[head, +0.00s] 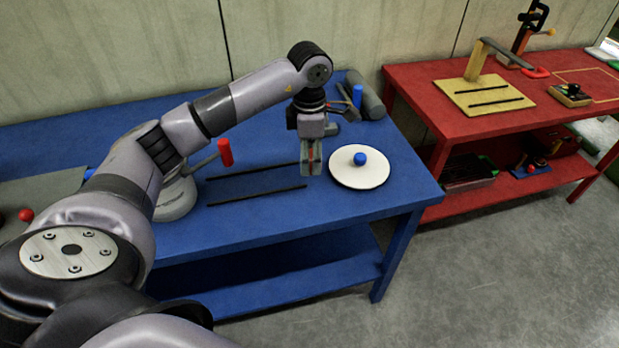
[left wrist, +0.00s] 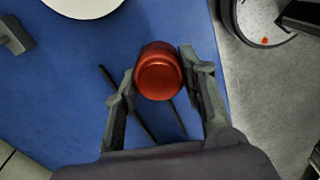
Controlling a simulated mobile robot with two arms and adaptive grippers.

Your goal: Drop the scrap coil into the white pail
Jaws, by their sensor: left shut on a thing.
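My left gripper (head: 311,162) points down over the blue table, just left of a white disc (head: 345,178) with a blue knob. It is shut on a reddish copper-coloured cylinder (left wrist: 159,76), which I take to be the scrap coil. In the left wrist view the cylinder sits between the two fingers. In the head view the fingers hide most of it. I cannot make out a white pail for certain. A pale round body (head: 178,197) with a red-gripped lever (head: 225,152) stands left of the gripper, partly behind my arm. My right gripper is not in view.
Two black strips (head: 257,194) lie on the blue table (head: 275,228) left of the disc. A grey roll (head: 366,97) and a blue cylinder (head: 357,95) are at the back. A red bench (head: 430,110) with tools stands to the right. The grey floor (head: 480,270) in front is clear.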

